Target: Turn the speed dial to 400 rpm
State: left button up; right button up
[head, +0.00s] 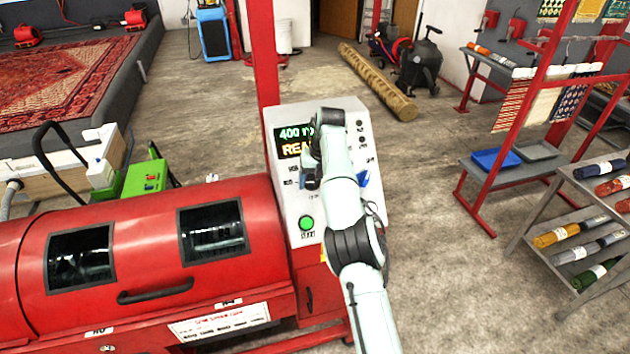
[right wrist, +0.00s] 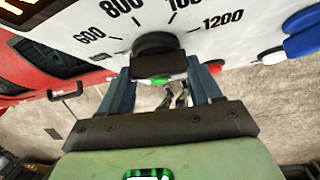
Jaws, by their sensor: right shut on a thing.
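The speed dial (right wrist: 154,43) is a black knob on the white control panel (head: 283,112). Around it in the right wrist view are the marks 600, 800, 1200 and a partly cut-off number. The panel's display (head: 290,146) shows 400 in green above orange letters beginning "REA"; my arm hides the rest. My right gripper (right wrist: 160,72) is shut on the dial, with a finger on each side of its black grip. In the head view my own arm hides the dial. My left gripper is in neither view.
A green button (head: 306,223) is low on the panel. A red drum machine (head: 150,240) with two windows stands to the left. A blue-handled part (right wrist: 302,38) is right of the dial. A rack with rolled rugs (head: 590,250) stands at right; the floor between is clear.

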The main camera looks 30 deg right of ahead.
jog(key=shift+f, duration=0.1)
dwell(0.5)
jog(key=o, duration=1.1)
jog(key=shift+c, duration=0.2)
